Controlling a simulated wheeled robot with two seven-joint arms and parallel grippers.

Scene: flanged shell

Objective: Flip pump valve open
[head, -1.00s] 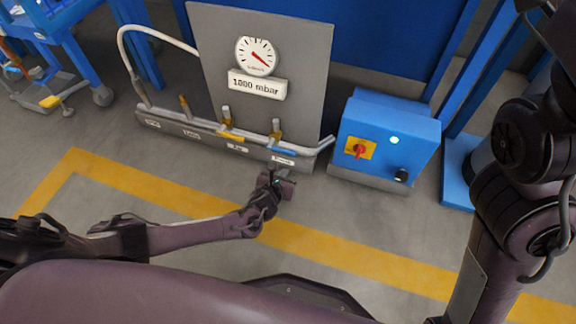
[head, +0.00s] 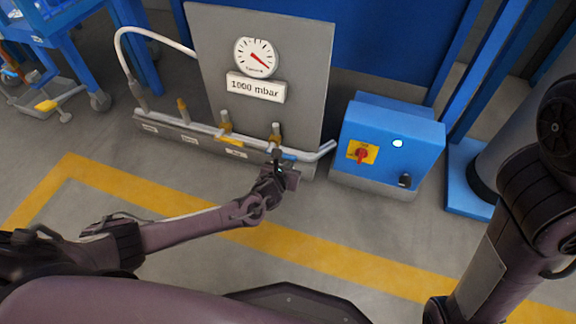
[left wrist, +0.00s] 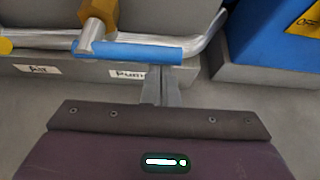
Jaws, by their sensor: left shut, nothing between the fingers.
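The pump valve has a blue lever handle (left wrist: 128,52) lying along the pipe above the label "Pump" (left wrist: 131,75) in the left wrist view. Its brass body (left wrist: 98,12) stands above the lever's left end. In the head view the blue handle (head: 300,157) is partly hidden behind my left gripper. My left gripper (head: 277,158) is shut and empty, at the handle. In the left wrist view its fingertips (left wrist: 161,72) are just below the handle's right half; whether they touch it I cannot tell. My right arm is at the right of the head view, its gripper out of view.
A grey panel carries a gauge (head: 256,57) and a "1000 mbar" sign (head: 256,87). A yellow-handled valve (head: 228,137) stands left of the pump valve. A blue box (head: 388,140) with a red switch stands close on the right. The floor in front is clear.

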